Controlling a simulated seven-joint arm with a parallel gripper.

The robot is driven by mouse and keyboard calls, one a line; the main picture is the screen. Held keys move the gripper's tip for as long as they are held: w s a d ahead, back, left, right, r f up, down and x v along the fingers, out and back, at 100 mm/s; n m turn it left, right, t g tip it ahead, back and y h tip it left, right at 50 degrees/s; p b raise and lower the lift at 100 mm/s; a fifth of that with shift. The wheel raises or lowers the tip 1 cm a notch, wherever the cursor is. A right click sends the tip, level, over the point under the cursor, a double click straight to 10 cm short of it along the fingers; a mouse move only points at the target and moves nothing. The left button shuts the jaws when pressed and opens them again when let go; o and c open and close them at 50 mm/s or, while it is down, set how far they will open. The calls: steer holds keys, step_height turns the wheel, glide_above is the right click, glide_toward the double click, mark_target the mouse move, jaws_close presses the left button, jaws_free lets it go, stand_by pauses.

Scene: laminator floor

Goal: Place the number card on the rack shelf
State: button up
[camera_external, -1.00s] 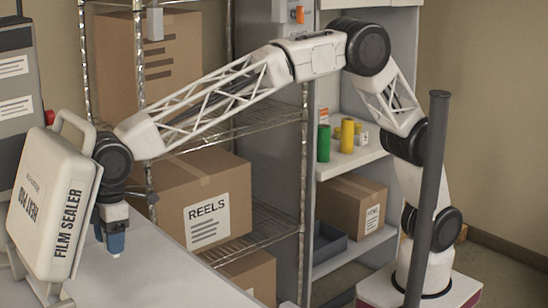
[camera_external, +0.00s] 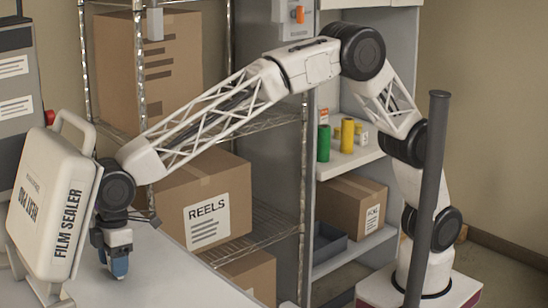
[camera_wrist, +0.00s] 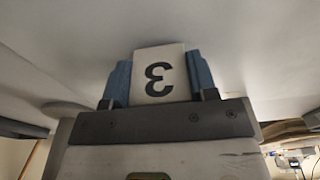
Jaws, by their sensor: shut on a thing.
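The number card (camera_wrist: 158,78) is a small pale card with a dark "3", which appears mirrored or turned in the wrist view. My gripper (camera_wrist: 158,85) is shut on it, with a blue finger on each side. In the external view my gripper (camera_external: 119,267) points down over the white tabletop, just right of the film sealer; the card cannot be made out there. The metal wire rack stands behind, with a middle wire shelf (camera_external: 270,119) and a lower wire shelf (camera_external: 272,228). My gripper is in front of the rack and apart from its shelves.
The film sealer (camera_external: 45,205) stands close left of my gripper. Boxes fill much of the rack, including the REELS box (camera_external: 207,218). The white table (camera_external: 165,285) looks clear to the right. A dark post (camera_external: 430,190) stands at right.

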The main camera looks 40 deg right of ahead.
steer(key=shift+f, duration=0.15)
steer(key=o, duration=1)
steer(key=r, duration=0.4)
steer(key=d+r, duration=0.1)
steer(key=r, duration=0.7)
steer(key=shift+d, duration=0.2)
